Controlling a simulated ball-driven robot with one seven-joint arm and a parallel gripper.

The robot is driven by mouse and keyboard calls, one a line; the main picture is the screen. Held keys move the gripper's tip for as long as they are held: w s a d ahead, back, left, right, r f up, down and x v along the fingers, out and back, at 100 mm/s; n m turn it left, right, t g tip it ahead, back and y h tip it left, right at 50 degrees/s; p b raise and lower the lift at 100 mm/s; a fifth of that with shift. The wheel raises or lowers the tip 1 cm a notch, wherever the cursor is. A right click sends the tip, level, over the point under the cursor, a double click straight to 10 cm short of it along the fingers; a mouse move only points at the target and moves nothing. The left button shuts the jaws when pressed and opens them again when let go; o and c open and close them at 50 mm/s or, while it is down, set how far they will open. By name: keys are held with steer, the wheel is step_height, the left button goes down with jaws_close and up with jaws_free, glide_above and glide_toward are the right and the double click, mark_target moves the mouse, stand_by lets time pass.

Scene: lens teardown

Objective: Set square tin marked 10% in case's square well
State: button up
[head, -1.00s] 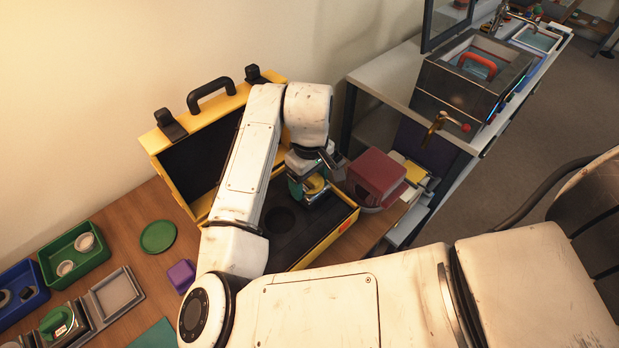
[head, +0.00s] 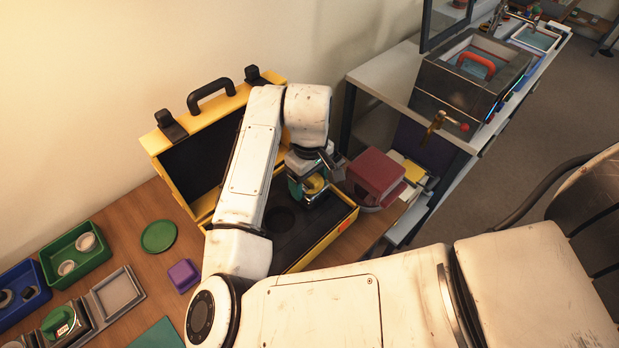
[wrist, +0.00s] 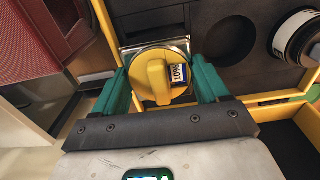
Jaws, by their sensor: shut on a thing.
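My gripper (wrist: 161,84) has teal fingers shut on the square tin marked 10% (wrist: 181,46). The tin is silvery with a round yellow knobbed top and a label reading 10%. In the head view, the tin's yellow top (head: 315,184) shows between my fingers over the right part of the open case (head: 345,227). The case is yellow with dark foam.
A black-and-white cylindrical part (wrist: 297,38) sits in the case. A dark red block (head: 376,176) stands close right of the case. Left on the bench are a green bin (head: 75,254), a blue bin (head: 22,290), a green disc (head: 158,236) and a purple block (head: 183,275).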

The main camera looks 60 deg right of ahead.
steer(key=shift+f+b, duration=0.75)
steer(key=shift+f, duration=0.8)
steer(key=o, duration=1.1)
steer(key=shift+c, duration=0.9)
steer(key=shift+o, duration=0.7)
steer(key=shift+d, duration=0.1)
steer(key=shift+r, duration=0.15)
